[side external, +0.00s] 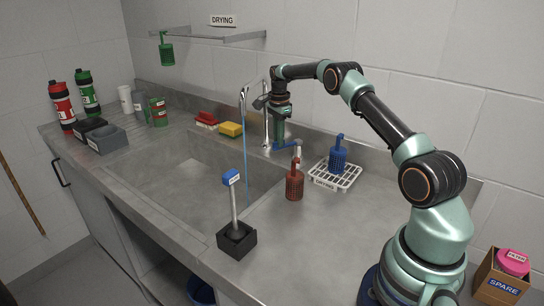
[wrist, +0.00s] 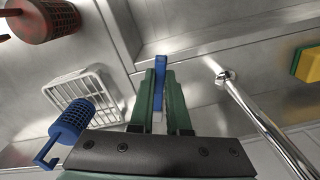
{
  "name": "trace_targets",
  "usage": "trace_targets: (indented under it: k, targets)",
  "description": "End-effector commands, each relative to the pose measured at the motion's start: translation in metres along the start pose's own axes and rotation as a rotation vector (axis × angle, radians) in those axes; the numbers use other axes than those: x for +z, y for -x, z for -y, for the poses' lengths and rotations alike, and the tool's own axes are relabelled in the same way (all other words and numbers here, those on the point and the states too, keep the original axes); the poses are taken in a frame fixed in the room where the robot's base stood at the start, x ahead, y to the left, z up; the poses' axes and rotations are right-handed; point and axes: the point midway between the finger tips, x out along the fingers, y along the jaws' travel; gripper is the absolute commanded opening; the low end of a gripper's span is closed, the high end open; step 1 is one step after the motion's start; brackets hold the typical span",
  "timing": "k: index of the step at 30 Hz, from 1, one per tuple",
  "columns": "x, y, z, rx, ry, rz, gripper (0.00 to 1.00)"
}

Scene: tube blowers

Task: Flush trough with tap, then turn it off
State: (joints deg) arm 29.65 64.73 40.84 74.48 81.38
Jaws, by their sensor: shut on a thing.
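The chrome tap (side external: 243,97) arches over the steel trough (side external: 165,190). A thin blue stream of water (side external: 246,165) falls from its spout into the trough. In the wrist view the chrome pipe (wrist: 255,115) slants along the right. My gripper (side external: 279,142) is beside the tap, pointing down. It is shut on the tap's blue lever (side external: 291,144). In the wrist view the blue lever (wrist: 160,72) stands between the green fingers of my gripper (wrist: 161,85). The finger contact is partly hidden in the side view.
A red-brown basket (side external: 294,184) and a white rack (side external: 346,178) with a blue basket (side external: 338,157) stand right of the tap. A yellow sponge (side external: 230,129) lies behind the trough. A black holder (side external: 236,240) with a blue-topped post stands at the front edge.

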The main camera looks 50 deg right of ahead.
Motion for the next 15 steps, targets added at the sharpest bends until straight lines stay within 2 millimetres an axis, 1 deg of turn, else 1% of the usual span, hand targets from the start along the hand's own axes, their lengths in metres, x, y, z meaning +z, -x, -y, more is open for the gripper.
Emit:
trace_targets:
  k: [2,3,4,5,15]
  targets:
    - [-0.0022,0.0001,-0.0005,0.000,-0.004,0.000,0.00]
    - [-0.0022,0.0001,-0.0005,0.000,-0.004,0.000,0.26]
    - [-0.0021,0.0002,-0.0004,0.000,-0.003,0.000,0.38]
    - [-0.0019,0.0002,-0.0004,0.000,-0.003,0.000,0.45]
    - [-0.0006,0.0018,0.0001,-0.001,0.001,0.000,0.45]
